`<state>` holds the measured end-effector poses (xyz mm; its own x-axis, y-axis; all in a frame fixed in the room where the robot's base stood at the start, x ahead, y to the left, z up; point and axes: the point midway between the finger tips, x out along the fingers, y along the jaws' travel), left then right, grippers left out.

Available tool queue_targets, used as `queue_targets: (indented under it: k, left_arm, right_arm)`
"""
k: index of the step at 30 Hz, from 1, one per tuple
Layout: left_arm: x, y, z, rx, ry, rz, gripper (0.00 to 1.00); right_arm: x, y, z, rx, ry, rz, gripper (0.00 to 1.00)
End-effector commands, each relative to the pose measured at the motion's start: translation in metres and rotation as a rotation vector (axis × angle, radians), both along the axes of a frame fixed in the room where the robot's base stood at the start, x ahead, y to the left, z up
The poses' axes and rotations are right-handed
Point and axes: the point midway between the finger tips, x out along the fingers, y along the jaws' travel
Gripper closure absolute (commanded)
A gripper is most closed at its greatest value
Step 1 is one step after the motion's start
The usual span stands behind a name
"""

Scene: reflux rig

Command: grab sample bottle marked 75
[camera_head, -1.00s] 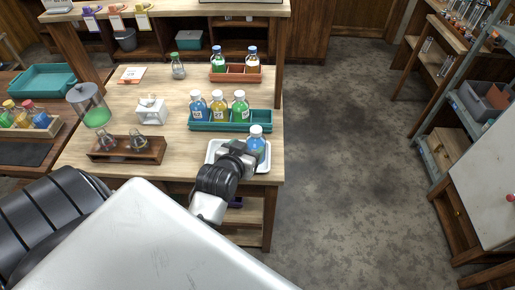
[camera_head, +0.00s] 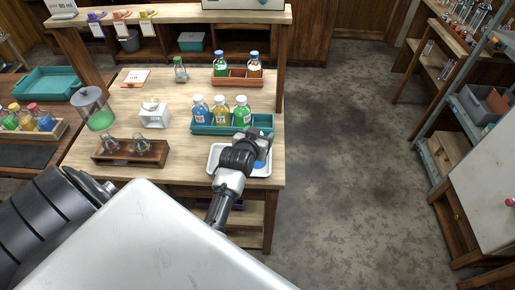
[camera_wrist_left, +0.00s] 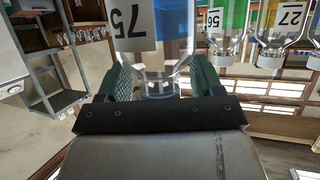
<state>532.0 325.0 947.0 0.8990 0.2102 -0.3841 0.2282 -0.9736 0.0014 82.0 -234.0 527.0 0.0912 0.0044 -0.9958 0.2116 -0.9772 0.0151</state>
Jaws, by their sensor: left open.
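The sample bottle marked 75 (camera_wrist_left: 150,28) holds blue liquid. In the left wrist view it appears upside down, its label at the top and its clear neck and cap between my fingers. In the head view its blue body (camera_head: 260,164) stands on the white tray (camera_head: 214,164), mostly hidden by my gripper. My left gripper (camera_head: 262,141) is over the bottle's top, open, with one finger on either side of the cap in the left wrist view (camera_wrist_left: 160,80). Whether a finger touches it cannot be told. My right gripper is not in view.
A teal rack (camera_head: 232,130) with blue, yellow and green bottles stands just behind the tray. A wooden holder (camera_head: 130,154) with small flasks is to the left. An orange rack (camera_head: 237,83) holds two bottles farther back. Open floor lies right of the table.

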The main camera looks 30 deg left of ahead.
Motion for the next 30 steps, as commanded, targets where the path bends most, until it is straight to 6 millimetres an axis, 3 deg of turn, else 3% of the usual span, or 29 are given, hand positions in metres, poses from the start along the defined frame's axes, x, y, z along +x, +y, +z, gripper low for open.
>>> queue_targets:
  k: [9, 22, 30]
  left_arm:
    - [0.0041, 0.0014, -0.002, 0.001, 0.0, 0.001, 0.33]
    - [0.0037, 0.0011, -0.003, 0.0, 0.002, 0.0, 0.99]
    - [0.0036, 0.0009, -0.003, -0.001, 0.003, 0.0, 1.0]
  right_arm:
    - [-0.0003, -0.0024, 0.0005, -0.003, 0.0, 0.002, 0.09]
    - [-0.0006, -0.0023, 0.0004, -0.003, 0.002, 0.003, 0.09]
    - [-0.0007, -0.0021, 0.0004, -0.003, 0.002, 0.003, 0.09]
